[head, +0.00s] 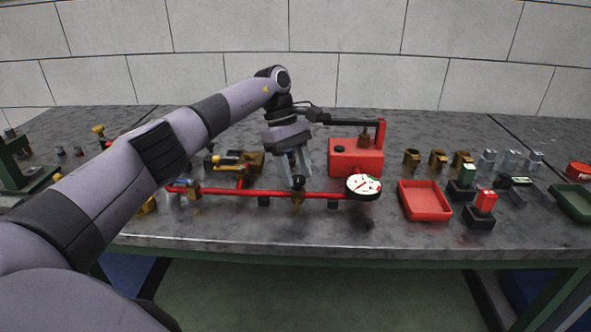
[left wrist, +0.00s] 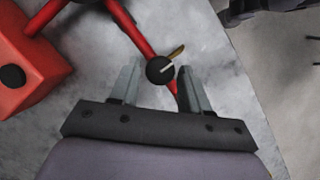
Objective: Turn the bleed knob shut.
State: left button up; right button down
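The bleed knob (head: 298,181) is black and sits on a brass fitting on the red pipe (head: 240,193). In the left wrist view the knob (left wrist: 158,71) shows a white line slanting up to the right, with a brass piece (left wrist: 178,51) sticking out beside it. My left gripper (head: 294,172) is above the pipe, pointing down at the knob. In the left wrist view its two fingers (left wrist: 160,82) are apart, with the knob showing between their tips. I cannot tell whether either finger touches it. My right gripper is not in view.
A white dial gauge (head: 363,186) stands at the pipe's right end. A red tray (head: 425,202) and several brass and grey fittings lie to the right. The bench front is clear.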

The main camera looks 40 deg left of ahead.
pick_arm(q)
jog(key=shift+o, duration=0.5)
jog(key=v, duration=0.7)
dwell(0.5)
